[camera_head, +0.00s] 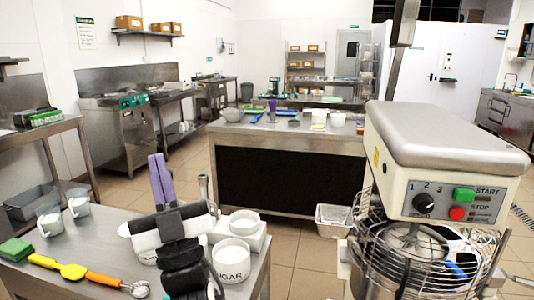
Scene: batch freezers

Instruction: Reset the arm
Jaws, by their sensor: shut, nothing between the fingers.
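My gripper (157,160) is in the lower left of the head view, above the near steel table (90,228). Its two purple fingers are together and point up, with nothing between them. The dark arm behind it hides part of the table and some containers. A white tub marked SUGAR (231,268) stands on the table just right of the arm, with a white bowl (244,222) behind it. No contact between the fingers and any object shows.
A large mixer (445,150) with a wire guard stands at right. Measuring cups (50,220), a green block (14,250), a yellow spatula (70,271) and an orange-handled scoop (105,279) lie at left on the near table. A steel counter (225,127) stands beyond, across open tiled floor.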

